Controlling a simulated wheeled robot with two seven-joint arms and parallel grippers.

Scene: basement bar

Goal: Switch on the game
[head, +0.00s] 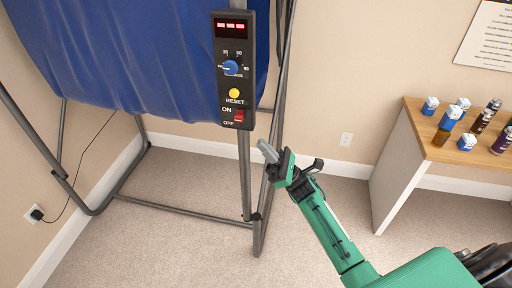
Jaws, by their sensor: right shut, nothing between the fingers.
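The game's black control box (234,70) is fixed to a grey metal post of the frame. It has a lit red display (231,28) at the top, a blue dial (230,67), a yellow reset button (234,93) and a red ON/OFF switch (239,116) at the bottom. My right gripper (266,150) is shut and empty. It is below and to the right of the switch, apart from the box, pointing up and left. My left gripper is out of view.
A blue cloth (130,50) hangs on the grey metal frame (180,211). A plugged cord (73,193) runs along the left wall. Carpet between frame and table is clear.

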